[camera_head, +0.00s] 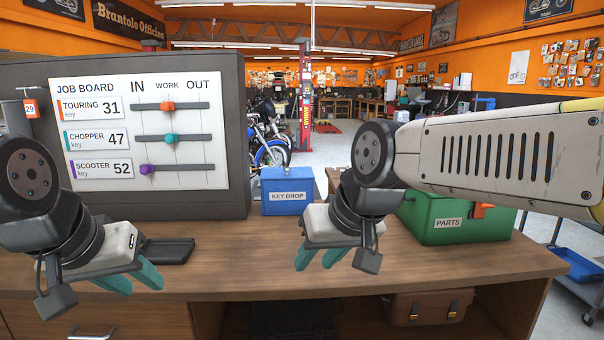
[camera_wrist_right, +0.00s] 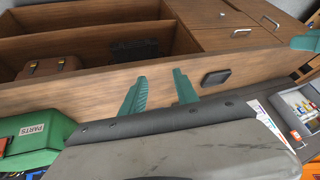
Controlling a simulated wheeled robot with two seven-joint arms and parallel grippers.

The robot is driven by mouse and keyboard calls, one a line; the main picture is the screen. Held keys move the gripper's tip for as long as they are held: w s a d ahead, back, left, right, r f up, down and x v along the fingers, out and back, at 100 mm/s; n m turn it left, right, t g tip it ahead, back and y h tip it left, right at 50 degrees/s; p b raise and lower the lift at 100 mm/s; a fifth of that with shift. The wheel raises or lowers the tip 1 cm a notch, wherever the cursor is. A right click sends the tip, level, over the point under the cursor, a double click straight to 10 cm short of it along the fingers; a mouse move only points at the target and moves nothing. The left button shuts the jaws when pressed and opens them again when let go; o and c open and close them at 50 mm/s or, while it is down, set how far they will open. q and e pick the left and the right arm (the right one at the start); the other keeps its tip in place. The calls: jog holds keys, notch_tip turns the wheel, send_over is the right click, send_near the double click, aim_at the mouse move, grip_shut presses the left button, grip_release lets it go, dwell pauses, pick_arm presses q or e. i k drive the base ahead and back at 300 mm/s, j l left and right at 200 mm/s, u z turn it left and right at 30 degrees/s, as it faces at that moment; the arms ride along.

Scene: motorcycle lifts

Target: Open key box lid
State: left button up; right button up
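The blue key box (camera_head: 287,193), labelled KEY DROP, stands on the wooden bench beside the job board. Its lid (camera_head: 287,173) looks shut. My right gripper (camera_head: 314,267) is open and empty, in front of the key box and slightly right of it, apart from it. In the right wrist view its two teal fingers (camera_wrist_right: 160,74) are spread with nothing between them, and the key box is not visible there. My left gripper (camera_head: 141,290) is open and empty near the bench's front edge, in front of the job board.
The job board (camera_head: 145,125) with its sliders stands at the left of the bench. A green PARTS box (camera_head: 455,222) with an orange latch is at the right, partly behind my right arm. A black tray (camera_head: 168,250) lies near my left gripper. The bench middle (camera_head: 235,255) is clear.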

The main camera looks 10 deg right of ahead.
aim_at(287, 172)
jog(key=z, duration=0.4)
jog(key=i+j, duration=0.3)
jog(key=i, duration=0.15)
jog(key=i+j, duration=0.3)
jog(key=i+j+u, duration=0.05)
jog(key=i, duration=0.05)
